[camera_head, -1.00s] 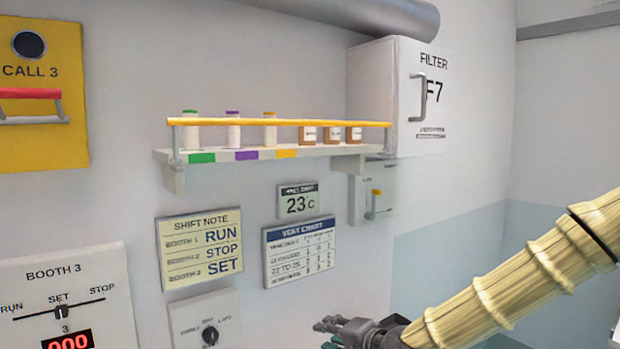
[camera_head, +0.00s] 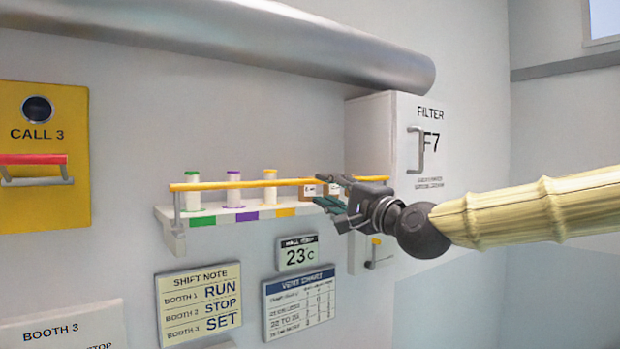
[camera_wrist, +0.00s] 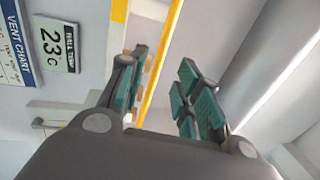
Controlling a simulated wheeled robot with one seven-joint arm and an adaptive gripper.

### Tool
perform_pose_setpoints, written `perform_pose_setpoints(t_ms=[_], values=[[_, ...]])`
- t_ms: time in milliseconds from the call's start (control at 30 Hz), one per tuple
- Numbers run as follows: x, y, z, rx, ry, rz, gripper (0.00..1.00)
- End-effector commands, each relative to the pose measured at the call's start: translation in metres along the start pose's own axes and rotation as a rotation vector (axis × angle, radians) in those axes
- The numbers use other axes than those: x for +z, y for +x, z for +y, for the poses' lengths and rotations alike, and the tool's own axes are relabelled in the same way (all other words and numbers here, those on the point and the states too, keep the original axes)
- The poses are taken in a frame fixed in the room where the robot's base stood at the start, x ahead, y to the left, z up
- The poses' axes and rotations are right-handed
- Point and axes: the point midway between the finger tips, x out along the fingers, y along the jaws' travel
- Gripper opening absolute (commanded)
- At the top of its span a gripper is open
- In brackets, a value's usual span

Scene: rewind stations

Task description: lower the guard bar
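The guard bar (camera_head: 235,185) is a long yellow rail along the front of the small wall shelf (camera_head: 200,221), held above the shelf edge by grey end arms. My gripper (camera_head: 328,193) is at the right part of the bar, with its fingers apart, one above and one below the bar's height. In the wrist view the yellow bar (camera_wrist: 161,65) runs through the gap between the teal-padded fingers of my gripper (camera_wrist: 166,68). The fingers do not visibly close on it. I cannot tell whether either finger touches it. My gripper hides part of the shelf's right end.
Several spools (camera_head: 233,190) and small brown boxes (camera_head: 312,190) stand on the shelf behind the bar. A filter cabinet (camera_head: 385,130) with a handle is close on the right. A large pipe (camera_head: 250,40) runs above. A small latch box (camera_head: 362,255) is below.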

Motion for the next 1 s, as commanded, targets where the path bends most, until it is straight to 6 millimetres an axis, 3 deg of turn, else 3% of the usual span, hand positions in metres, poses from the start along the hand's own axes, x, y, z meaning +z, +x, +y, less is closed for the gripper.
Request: perform_pose_setpoints(t_ms=[200, 500, 900, 1000], values=[[0.000, 0.038, -0.003, 0.004, -0.001, 0.000, 0.33], [0.000, 0.070, 0.000, 0.002, -0.001, 0.000, 0.33], [0.000, 0.076, 0.001, 0.001, -0.001, 0.000, 0.33], [0.000, 0.076, 0.001, 0.001, -0.001, 0.000, 0.17]])
